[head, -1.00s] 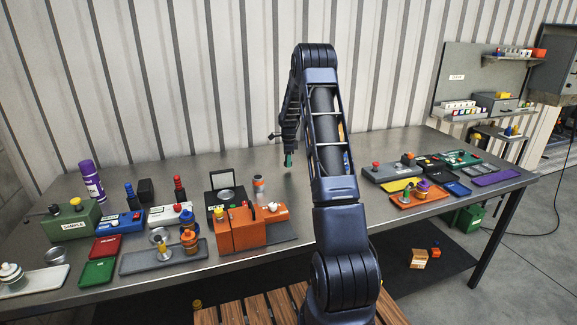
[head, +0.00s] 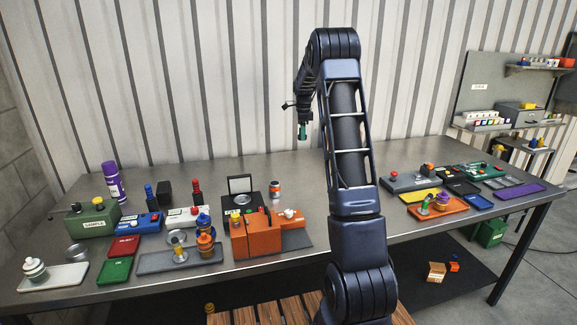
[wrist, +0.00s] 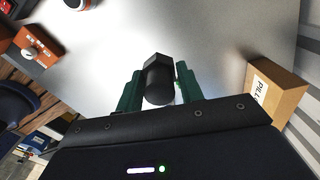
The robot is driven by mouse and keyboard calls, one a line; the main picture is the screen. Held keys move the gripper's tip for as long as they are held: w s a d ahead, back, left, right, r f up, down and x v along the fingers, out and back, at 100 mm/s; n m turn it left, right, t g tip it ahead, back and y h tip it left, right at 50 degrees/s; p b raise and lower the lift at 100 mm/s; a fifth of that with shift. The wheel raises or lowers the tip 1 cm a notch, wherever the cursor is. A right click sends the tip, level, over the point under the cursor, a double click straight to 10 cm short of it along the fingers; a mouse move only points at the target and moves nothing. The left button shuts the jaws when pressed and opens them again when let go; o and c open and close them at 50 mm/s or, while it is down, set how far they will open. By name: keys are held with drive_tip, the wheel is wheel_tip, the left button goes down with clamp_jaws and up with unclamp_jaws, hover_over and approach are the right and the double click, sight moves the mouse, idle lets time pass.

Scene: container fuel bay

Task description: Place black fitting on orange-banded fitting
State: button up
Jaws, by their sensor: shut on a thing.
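My gripper (head: 302,131) hangs above the back of the steel table, its green fingers pointing down. In the wrist view, my gripper (wrist: 158,88) is shut on a black fitting (wrist: 157,74) with a hexagonal end, held between the two green fingers. The black fitting cannot be made out in the head view. A small pale fitting with an orange band (head: 275,189) stands upright on the table, below and left of my gripper. It shows partly at the top edge of the wrist view (wrist: 81,4). The two fittings are apart.
An orange box (head: 254,239) and a black open-lidded case (head: 240,186) stand close to the banded fitting. A grey tray (head: 152,264) with fittings lies at front left. A labelled cardboard box (wrist: 272,92) shows at right in the wrist view. The middle back of the table is clear.

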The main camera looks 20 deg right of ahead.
wheel_tip(320, 180, up, 6)
drive_tip(key=m, duration=0.2)
hover_over(275, 183)
wheel_tip(275, 183, down, 20)
drive_tip(key=shift+f, duration=0.15)
drive_tip(key=shift+f, duration=0.1)
drive_tip(key=o, duration=1)
